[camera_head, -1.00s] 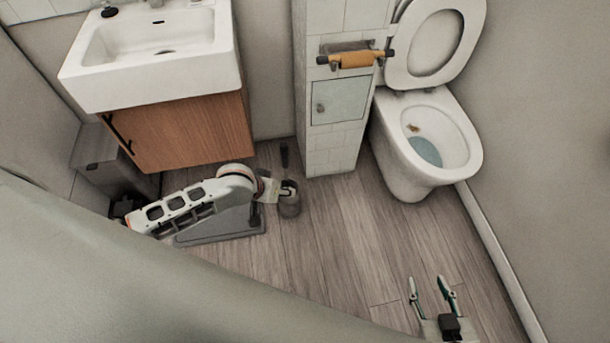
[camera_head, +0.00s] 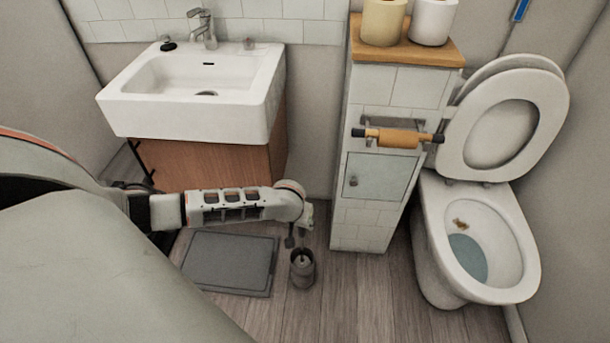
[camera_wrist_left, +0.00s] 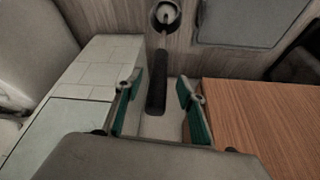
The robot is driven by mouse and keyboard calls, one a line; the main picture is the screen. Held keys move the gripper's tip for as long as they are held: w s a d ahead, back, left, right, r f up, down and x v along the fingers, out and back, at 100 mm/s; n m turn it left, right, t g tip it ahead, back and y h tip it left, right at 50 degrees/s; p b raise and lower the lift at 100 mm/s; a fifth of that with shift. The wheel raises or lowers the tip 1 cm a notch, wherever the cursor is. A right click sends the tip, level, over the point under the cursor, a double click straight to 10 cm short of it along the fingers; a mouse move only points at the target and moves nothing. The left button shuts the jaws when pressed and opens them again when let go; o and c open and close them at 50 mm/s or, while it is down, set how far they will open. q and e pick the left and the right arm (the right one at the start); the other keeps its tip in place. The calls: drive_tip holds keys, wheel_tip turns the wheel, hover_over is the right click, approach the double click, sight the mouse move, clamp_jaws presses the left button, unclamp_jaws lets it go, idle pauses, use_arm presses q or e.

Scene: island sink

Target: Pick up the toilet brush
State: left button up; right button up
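The toilet brush has a dark handle (camera_wrist_left: 156,85), seen in the left wrist view running down from the mouth of its round grey holder (camera_wrist_left: 165,14). In the head view the dark handle (camera_head: 290,240) shows just above the holder (camera_head: 302,270), which stands on the floor. My left gripper (camera_head: 304,228) is low, above the holder and close to the handle. In the left wrist view its two green-padded fingers (camera_wrist_left: 158,82) are apart, with the handle showing between them and a gap on each side. The brush head is hidden in the holder. My right gripper is out of view.
The wooden sink cabinet (camera_head: 215,167) stands left of the brush, and the tiled pillar (camera_head: 362,220) stands right of it. A flat grey scale-like slab (camera_head: 230,262) lies left of the holder. The toilet (camera_head: 432,250) is farther right.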

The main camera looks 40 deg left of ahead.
sight(300, 229)
use_arm(q)
wheel_tip(300, 229, down, 3)
drive_tip(key=shift+f+b, duration=0.2)
drive_tip(key=shift+b, duration=0.6)
drive_tip(key=shift+w+a+f+b, duration=0.15)
drive_tip(key=shift+w+f+b, duration=0.25)
drive_tip(key=shift+w+f, duration=0.2)
drive_tip(key=shift+w+r, duration=0.1)
drive_tip(key=shift+r, duration=0.1)
drive_tip(key=c, duration=1)
clamp_jaws()
drive_tip(key=shift+r, duration=0.15)
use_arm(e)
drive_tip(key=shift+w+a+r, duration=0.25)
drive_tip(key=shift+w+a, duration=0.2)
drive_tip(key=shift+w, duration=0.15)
